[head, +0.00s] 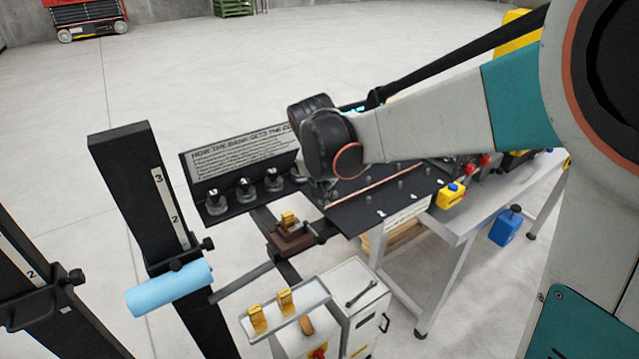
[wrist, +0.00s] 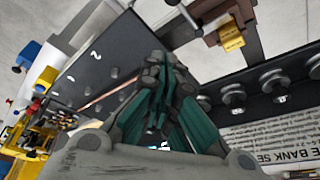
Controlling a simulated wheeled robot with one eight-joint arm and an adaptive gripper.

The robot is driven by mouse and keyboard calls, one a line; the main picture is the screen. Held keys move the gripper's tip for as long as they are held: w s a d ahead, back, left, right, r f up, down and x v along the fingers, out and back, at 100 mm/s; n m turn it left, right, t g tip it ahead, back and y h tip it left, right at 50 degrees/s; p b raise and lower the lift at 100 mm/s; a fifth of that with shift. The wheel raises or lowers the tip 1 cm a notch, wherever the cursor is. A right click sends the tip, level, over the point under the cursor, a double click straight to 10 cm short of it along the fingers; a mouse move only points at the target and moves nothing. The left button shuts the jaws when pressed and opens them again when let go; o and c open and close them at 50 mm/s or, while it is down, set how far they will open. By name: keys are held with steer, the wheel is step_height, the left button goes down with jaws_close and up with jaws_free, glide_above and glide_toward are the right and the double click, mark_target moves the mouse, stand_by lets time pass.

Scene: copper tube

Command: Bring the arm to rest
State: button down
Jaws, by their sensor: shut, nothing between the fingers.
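My gripper (wrist: 160,75) shows in the wrist view with its dark, teal-sided fingers together and nothing between them. In the head view my arm reaches in from the right and its dark wrist end hangs over the bench, hiding most of the gripper. A copper tube (head: 368,184) lies along the black pegged panel (head: 350,222) below and beside my wrist. The tube also shows in the wrist view (wrist: 106,97), left of the fingers. I cannot tell how high the fingers are above the panel.
A sign (head: 243,157) stands behind a row of black knobs (head: 245,190). A brown block with a brass piece (head: 289,222) sits in front. Dark posts, one carrying a blue roll (head: 170,289), stand at left. A grey cabinet (head: 350,290) is at front. Open floor lies beyond.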

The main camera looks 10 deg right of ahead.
steer(key=s+d+f+n+t+y+b, duration=0.1)
steer(key=s+d+f+n+t+b, duration=0.1)
steer(key=s+f+b, duration=0.6)
steer(key=s+d+f+n+t+y+b, duration=0.1)
steer(key=s+d+f+n+b, duration=0.2)
steer(key=s+f+b, duration=0.5)
steer(key=s+d+b, duration=0.1)
steer(key=s+b, duration=0.4)
steer(key=s, duration=0.3)
steer(key=shift+s+d+n+t, duration=0.25)
steer(key=shift+d+n+t, duration=0.15)
steer(key=shift+f, duration=0.15)
